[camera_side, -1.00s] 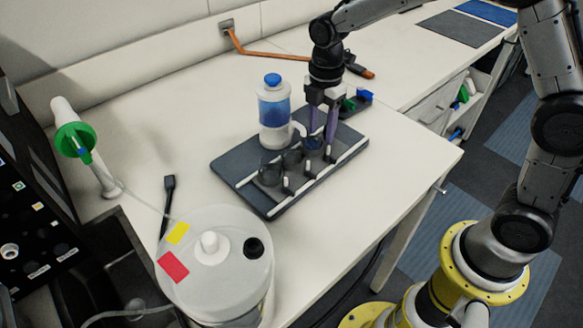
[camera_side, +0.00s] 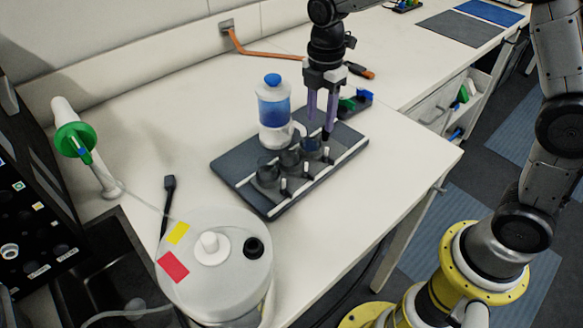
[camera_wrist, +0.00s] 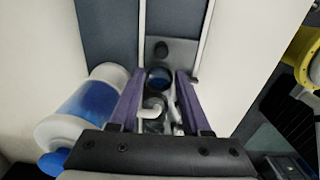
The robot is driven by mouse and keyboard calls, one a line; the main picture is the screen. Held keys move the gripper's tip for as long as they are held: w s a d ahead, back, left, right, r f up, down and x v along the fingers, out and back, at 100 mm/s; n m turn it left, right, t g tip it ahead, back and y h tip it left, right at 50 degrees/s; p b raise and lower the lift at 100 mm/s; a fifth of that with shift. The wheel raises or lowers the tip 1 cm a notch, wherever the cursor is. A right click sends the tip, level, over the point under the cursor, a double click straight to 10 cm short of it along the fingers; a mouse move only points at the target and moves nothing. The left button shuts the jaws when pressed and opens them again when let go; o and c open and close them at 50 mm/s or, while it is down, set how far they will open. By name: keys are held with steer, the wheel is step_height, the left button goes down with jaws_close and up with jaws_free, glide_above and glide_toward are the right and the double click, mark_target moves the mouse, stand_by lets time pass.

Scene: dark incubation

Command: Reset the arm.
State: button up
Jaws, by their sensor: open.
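My gripper (camera_side: 320,124) is open and empty, pointing down above the far right end of the dark tray (camera_side: 225,167). Its purple fingers stand just above and around the farthest cup (camera_side: 311,146) in the side view. In the wrist view my gripper (camera_wrist: 160,75) shows two spread purple fingers, with a dark round cup (camera_wrist: 159,79) visible between their tips. I cannot tell whether a finger touches the cup. My arm reaches in from the upper right in the side view.
A bottle with blue liquid (camera_side: 274,108) stands close left of the fingers. Two more dark cups, the middle one (camera_side: 289,158) and the near one (camera_side: 267,173), sit in the tray. A white canister (camera_side: 205,290) stands in front.

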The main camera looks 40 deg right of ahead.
steer(key=shift+r, duration=0.35)
